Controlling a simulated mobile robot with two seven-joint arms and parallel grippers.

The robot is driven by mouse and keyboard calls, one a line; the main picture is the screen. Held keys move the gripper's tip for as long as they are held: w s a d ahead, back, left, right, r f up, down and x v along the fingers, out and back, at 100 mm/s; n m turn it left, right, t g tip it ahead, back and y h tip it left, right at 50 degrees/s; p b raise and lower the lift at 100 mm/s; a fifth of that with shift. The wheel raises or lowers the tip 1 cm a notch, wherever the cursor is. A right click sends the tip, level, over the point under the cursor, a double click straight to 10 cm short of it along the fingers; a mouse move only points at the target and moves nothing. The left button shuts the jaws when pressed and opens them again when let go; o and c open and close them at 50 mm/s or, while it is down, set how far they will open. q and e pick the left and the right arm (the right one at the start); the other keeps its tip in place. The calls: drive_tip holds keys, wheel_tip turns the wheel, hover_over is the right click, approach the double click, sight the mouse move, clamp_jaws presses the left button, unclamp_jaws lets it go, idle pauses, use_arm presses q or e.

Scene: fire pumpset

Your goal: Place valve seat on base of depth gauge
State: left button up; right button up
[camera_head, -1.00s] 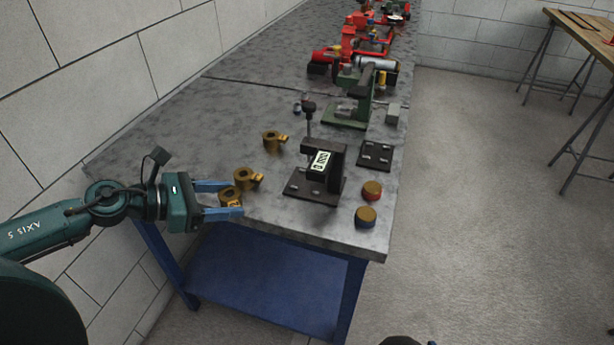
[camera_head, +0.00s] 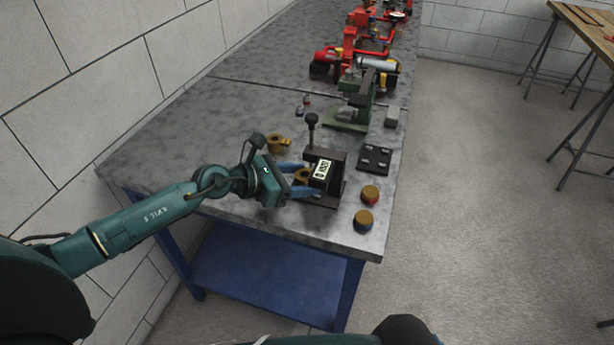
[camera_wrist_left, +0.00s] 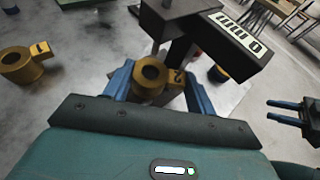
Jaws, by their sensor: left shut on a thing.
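My left gripper (camera_head: 306,179) is shut on a brass valve seat (camera_wrist_left: 150,78), a ring with a side tab marked 2. The seat is also partly visible in the head view (camera_head: 301,175). The dark depth gauge (camera_head: 326,173) has a lit display, a black-knobbed lever and a flat base (camera_head: 328,202). The held seat is at the left side of the gauge, close to its base; contact cannot be told. Another brass seat (camera_head: 277,143), behind the gripper, stands on the bench. A seat marked 1 (camera_wrist_left: 20,66) is in the left wrist view. My right gripper (camera_wrist_left: 287,112) is open and empty at the right.
Two brass-topped round caps, one red (camera_head: 370,195) and one blue (camera_head: 363,220), stand near the bench's right edge. A dark plate (camera_head: 374,159) lies beyond them. A green device (camera_head: 350,112) and red pump parts (camera_head: 350,55) are farther back.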

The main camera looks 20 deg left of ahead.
use_arm(q)
drive_tip(key=shift+w+d+r, duration=0.25)
drive_tip(key=shift+w+d, duration=0.4)
drive_tip(key=shift+d, duration=0.1)
drive_tip(key=shift+f, duration=0.8)
drive_tip(key=shift+a+f, duration=0.1)
drive_tip(key=shift+f, duration=0.05)
drive_tip(key=shift+f+b, duration=0.15)
drive_tip(key=shift+b, duration=0.15)
drive_tip(key=o, duration=1.3)
drive_tip(key=shift+s, duration=0.1)
